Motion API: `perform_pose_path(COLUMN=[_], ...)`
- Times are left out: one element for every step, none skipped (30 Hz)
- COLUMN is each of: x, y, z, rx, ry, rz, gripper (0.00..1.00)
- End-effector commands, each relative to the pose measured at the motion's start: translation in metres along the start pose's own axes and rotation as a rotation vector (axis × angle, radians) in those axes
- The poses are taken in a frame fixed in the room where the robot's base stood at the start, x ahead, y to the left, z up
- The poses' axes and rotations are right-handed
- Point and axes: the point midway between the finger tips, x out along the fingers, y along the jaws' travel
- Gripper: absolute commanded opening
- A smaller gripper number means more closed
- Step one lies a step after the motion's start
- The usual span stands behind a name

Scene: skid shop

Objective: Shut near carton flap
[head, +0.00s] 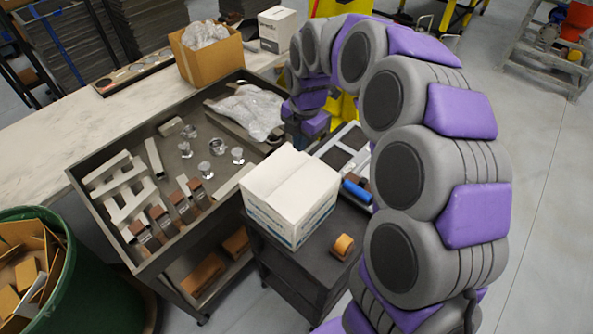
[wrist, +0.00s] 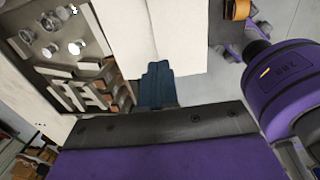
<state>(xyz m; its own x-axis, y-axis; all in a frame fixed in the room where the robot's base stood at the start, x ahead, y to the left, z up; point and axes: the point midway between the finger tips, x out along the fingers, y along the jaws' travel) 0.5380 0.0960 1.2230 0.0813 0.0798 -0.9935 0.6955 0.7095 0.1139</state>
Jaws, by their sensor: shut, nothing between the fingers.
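The white carton (head: 287,210) stands upright on a dark cart. Its top flaps (head: 305,180) lie about flat, with a seam between them; I cannot tell if each is fully down. In the wrist view the carton's white top (wrist: 185,35) fills the upper middle. My gripper (wrist: 157,68) shows there as dark blue fingers, together and empty, overlapping the carton's edge; I cannot tell if they touch it. In the head view my gripper (head: 303,135) is just beyond the carton's far side, with its fingertips unclear.
A dark tray table (head: 150,262) with metal parts and a plastic bag stands left of the carton. A blue cylinder (head: 357,192) and an orange tape roll (head: 343,247) lie on the cart's right side. A green bin (head: 95,285) is at lower left.

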Motion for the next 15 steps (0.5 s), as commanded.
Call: perform_pose_path(x=[0.003,0.005,0.008,0.011,0.015,0.022,0.027,0.033,0.040,0.047,0.053,0.061,0.067,0.073,0.081], y=[0.000,0.000,-0.001,-0.001,-0.002,-0.002,-0.001,-0.001,-0.001,-0.002,-0.002,-0.002,-0.002,-0.003,-0.003], z=[-0.003,-0.003,-0.003,-0.003,-0.003,-0.003,-0.002,-0.002,-0.002,-0.001,-0.001,-0.001,-0.001,-0.001,-0.001], rx=[-0.006,-0.008,-0.008,-0.007,-0.007,-0.006,-0.006,-0.006,-0.006,-0.005,-0.005,-0.005,-0.004,-0.004,-0.003], ry=[0.010,0.012,0.012,0.012,0.012,0.011,0.011,0.010,0.009,0.010,0.011,0.011,0.010,0.011,0.012], rz=[-0.002,-0.003,-0.004,-0.005,-0.006,-0.006,-0.005,-0.004,-0.005,-0.006,-0.007,-0.006,-0.005,-0.005,-0.006], gripper=[0.00,0.00,0.00,0.00,0.00,0.00,0.00,0.00,0.00,0.00,0.00,0.00,0.00,0.00,0.00])
